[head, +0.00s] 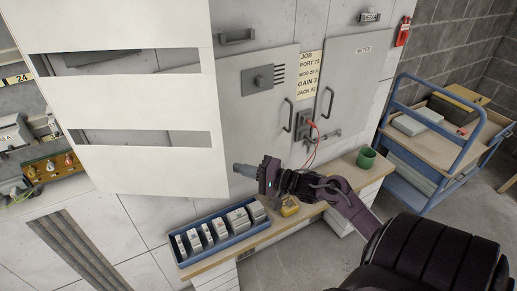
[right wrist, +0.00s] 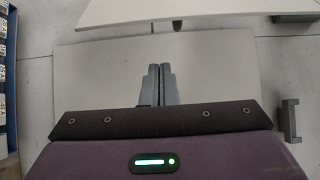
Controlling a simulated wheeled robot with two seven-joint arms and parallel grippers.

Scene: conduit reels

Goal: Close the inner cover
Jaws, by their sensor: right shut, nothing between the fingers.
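A large white panel with two long slots (head: 135,107), which looks like the inner cover, stands at the left of the head view. Grey parts show through its slots. My right gripper (head: 238,169) is shut and empty, its fingertips pointing left near the panel's lower right edge. I cannot tell whether they touch it. In the right wrist view the closed fingers (right wrist: 157,83) lie over a pale flat panel (right wrist: 215,70); I cannot tell which panel that is. My left gripper is not in view.
Grey cabinet doors (head: 345,85) stand behind. A blue tray of boxes (head: 221,248), a yellow item (head: 290,208) and a green cup (head: 366,158) are on a low bench. A blue cart (head: 435,185) stands at right. Brown terminals (head: 52,166) show at far left.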

